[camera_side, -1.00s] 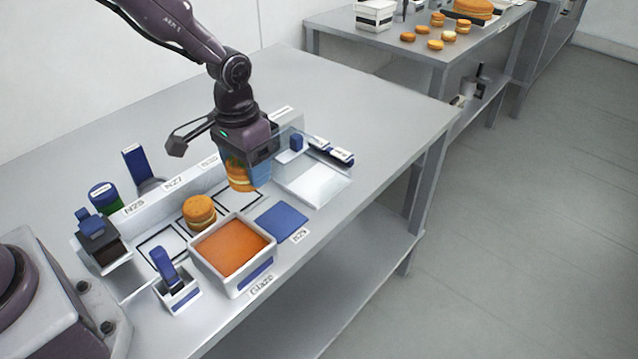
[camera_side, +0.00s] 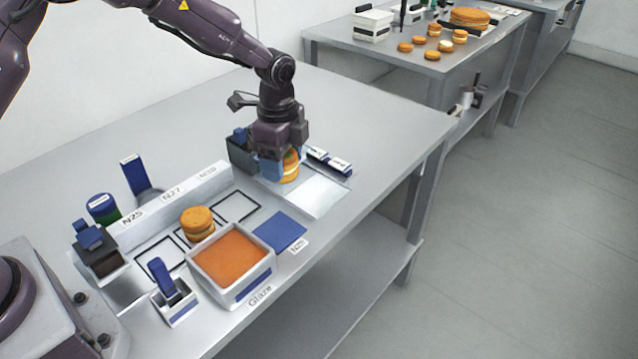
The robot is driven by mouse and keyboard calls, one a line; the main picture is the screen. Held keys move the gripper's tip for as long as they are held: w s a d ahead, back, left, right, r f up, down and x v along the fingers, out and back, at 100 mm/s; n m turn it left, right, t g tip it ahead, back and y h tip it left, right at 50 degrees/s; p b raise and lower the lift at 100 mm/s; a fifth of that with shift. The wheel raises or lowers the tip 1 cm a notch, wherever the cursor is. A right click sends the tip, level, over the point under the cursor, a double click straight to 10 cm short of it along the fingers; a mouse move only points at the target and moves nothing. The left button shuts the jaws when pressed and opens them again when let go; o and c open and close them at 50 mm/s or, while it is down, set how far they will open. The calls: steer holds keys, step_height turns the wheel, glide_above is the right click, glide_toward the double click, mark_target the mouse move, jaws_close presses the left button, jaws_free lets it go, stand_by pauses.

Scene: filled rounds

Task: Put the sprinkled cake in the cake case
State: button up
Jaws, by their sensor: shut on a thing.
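My gripper (camera_side: 281,166), with blue fingers, is shut on a round orange cake (camera_side: 291,170) with a pale layer. It holds the cake over or at the back of a flat silver-white tray (camera_side: 320,196); I cannot tell whether the cake touches it. Sprinkles on the cake are too small to make out. Another round orange cake (camera_side: 197,222) sits in the middle outlined square at the left. No thing is clearly marked as the cake case; a dark box with a blue top (camera_side: 241,152) stands left of my gripper.
A white tub of orange glaze (camera_side: 230,256) stands in front, with a blue mat (camera_side: 280,231) beside it. A blue-handled tool in a white holder (camera_side: 173,296) is at front left. Blue-labelled bars (camera_side: 329,161) lie right of my gripper. The rear left tabletop is clear.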

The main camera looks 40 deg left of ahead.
steer(key=w+f, duration=0.4)
steer(key=w, duration=0.1)
steer(key=w+f, duration=0.2)
steer(key=w, duration=0.1)
steer(key=shift+w+d+f, duration=0.15)
steer(key=shift+d+f, duration=0.25)
steer(key=shift+w+f, duration=0.45)
steer(key=shift+f, duration=1.6)
steer(key=shift+f, duration=0.1)
steer(key=o, duration=0.7)
